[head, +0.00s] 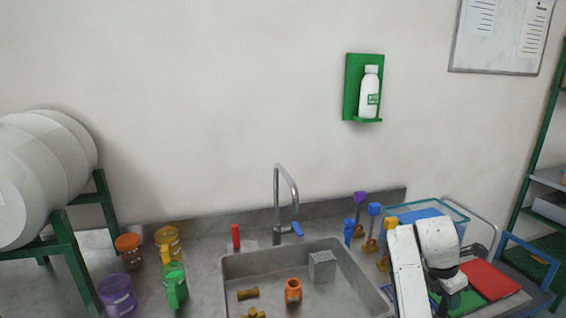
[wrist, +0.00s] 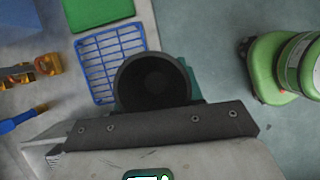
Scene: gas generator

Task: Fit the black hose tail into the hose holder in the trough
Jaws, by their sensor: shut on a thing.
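The grey metal trough (head: 236,270) is at the lower middle of the head view. An orange piece with a round opening (head: 293,290) stands in it and looks like the hose holder. In the wrist view my gripper (wrist: 156,112) shows as a dark bar across the picture. A round, hollow black piece (wrist: 155,78), seemingly the black hose tail, sits against the bar, its open end facing the camera. My gripper is shut on it. In the head view my white arm is at the lower right, away from the trough; the gripper and hose tail cannot be made out there.
A grey block (head: 322,265) and brass fittings (head: 248,294) lie in the trough. The tap (head: 288,190) rises behind it. Blue, purple and yellow-topped valves stand at its right. Jars (head: 118,295) stand left. The wrist view shows a blue grid (wrist: 112,58) and green equipment (wrist: 275,65).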

